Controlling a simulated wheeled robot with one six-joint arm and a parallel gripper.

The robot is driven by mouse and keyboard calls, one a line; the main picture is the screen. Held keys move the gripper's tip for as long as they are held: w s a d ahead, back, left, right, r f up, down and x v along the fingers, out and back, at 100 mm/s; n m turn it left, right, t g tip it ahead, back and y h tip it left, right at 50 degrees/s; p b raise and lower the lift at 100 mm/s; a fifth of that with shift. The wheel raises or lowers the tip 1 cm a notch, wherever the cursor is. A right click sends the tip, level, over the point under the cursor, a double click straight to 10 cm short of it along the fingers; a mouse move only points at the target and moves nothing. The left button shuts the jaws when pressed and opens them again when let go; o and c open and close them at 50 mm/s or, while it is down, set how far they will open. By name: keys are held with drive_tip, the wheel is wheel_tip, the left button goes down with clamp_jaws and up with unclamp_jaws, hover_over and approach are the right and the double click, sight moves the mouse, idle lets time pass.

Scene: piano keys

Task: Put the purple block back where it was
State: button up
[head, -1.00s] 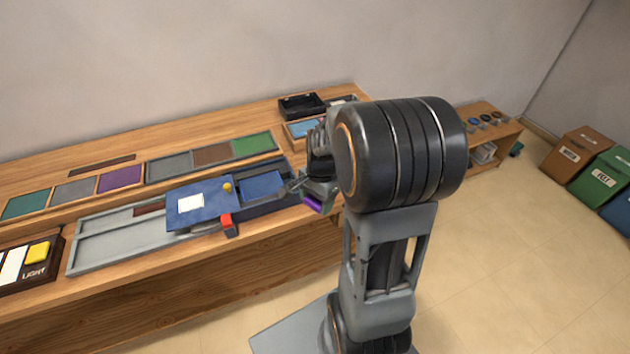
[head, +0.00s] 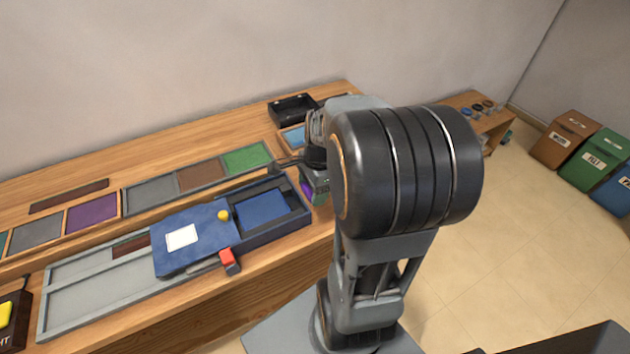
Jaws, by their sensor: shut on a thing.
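The purple block (head: 306,189) shows only as a small purple patch at my gripper (head: 312,182). My gripper is shut on it, just right of the blue box (head: 292,222) near the right end of the bench. My own arm hides most of the gripper and the right side of the block. I cannot tell whether the block touches the bench top. A flat purple panel (head: 92,213) lies in the row of coloured panels at left.
The blue box has a blue lid (head: 205,222) with a yellow knob (head: 223,215); a red piece (head: 229,260) is at its front. A grey tray (head: 90,300) lies left. A black tray (head: 292,109) stands behind. Bins (head: 601,171) stand far right.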

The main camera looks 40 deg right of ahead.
drive_tip(key=w+d+f, duration=0.8)
drive_tip(key=shift+w+d+f+p, duration=0.15)
drive_tip(key=shift+d+f+p, duration=0.15)
drive_tip(key=shift+d+p, duration=0.1)
drive_tip(key=shift+w+f, duration=0.1)
drive_tip(key=shift+f, duration=0.15)
drive_tip(key=shift+w+d+f, duration=0.1)
drive_tip(key=shift+d+f, duration=0.05)
drive_tip(key=shift+f, duration=1.5)
